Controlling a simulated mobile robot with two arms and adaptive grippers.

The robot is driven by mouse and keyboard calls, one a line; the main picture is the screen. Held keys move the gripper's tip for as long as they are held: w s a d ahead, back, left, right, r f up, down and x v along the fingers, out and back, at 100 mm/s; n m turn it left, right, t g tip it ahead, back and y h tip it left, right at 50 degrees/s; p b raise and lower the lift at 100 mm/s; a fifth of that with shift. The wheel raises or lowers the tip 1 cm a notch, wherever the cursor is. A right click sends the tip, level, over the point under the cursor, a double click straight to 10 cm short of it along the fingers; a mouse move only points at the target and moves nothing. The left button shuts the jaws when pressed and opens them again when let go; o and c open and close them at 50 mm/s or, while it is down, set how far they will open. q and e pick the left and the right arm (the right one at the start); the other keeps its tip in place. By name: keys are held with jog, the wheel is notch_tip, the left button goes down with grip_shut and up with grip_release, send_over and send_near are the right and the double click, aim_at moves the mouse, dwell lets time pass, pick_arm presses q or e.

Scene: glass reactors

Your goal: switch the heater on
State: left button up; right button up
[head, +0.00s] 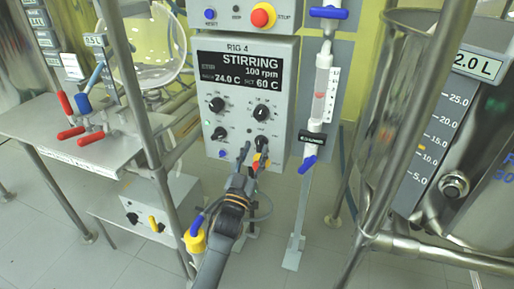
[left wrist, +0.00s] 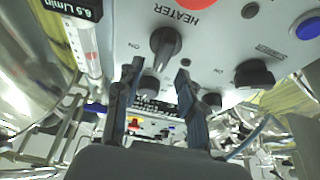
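My left gripper (head: 254,156) is at the box's lower front. Its two dark fingers are apart, and in the left wrist view the gripper (left wrist: 158,72) has the knob just beyond and between its fingertips. Contact cannot be told. My right gripper is not in view.
The box's display (head: 238,70) reads STIRRING, 100 rpm, 24.0 C and 60 C. Another black knob (left wrist: 254,73) sits beside the heater knob. A red-and-yellow stop button (head: 263,16) is above. A flow tube (head: 322,88) and a steel vessel (head: 450,150) stand right; a metal post (head: 150,130) stands left.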

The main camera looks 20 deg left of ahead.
aim_at(260, 144)
pick_arm(q)
jog(key=shift+x, duration=1.15)
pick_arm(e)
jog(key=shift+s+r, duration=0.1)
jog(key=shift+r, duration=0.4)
pick_arm(q)
grip_shut()
